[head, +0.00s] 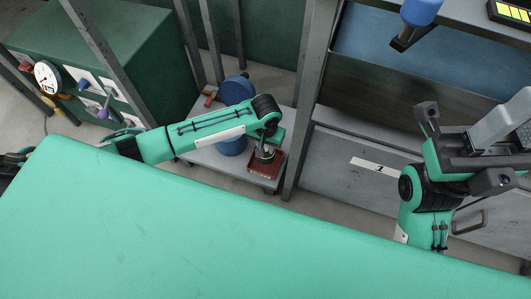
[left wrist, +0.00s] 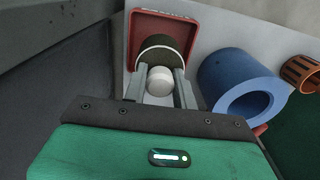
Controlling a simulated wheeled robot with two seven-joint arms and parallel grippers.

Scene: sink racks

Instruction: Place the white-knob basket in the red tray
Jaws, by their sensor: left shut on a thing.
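The red tray (head: 264,167) lies on a low grey shelf in the head view, and its rim shows at the top of the left wrist view (left wrist: 139,20). The white-knob basket is a dark round body with a pale rim (left wrist: 160,45) and a white knob (left wrist: 160,80). My left gripper (left wrist: 160,86) is shut on the knob, one finger on each side. The basket is over or in the tray's area; I cannot tell whether its base touches the tray. In the head view my left arm partly hides it. My right gripper (head: 466,150) is at the right, away from the tray.
A blue cylinder (head: 237,89) stands on the shelf behind my left arm, and a blue ring-shaped end shows in the left wrist view (left wrist: 240,85). An orange-brown slotted basket (left wrist: 301,73) is beyond it. Grey posts (head: 300,130) border the shelf.

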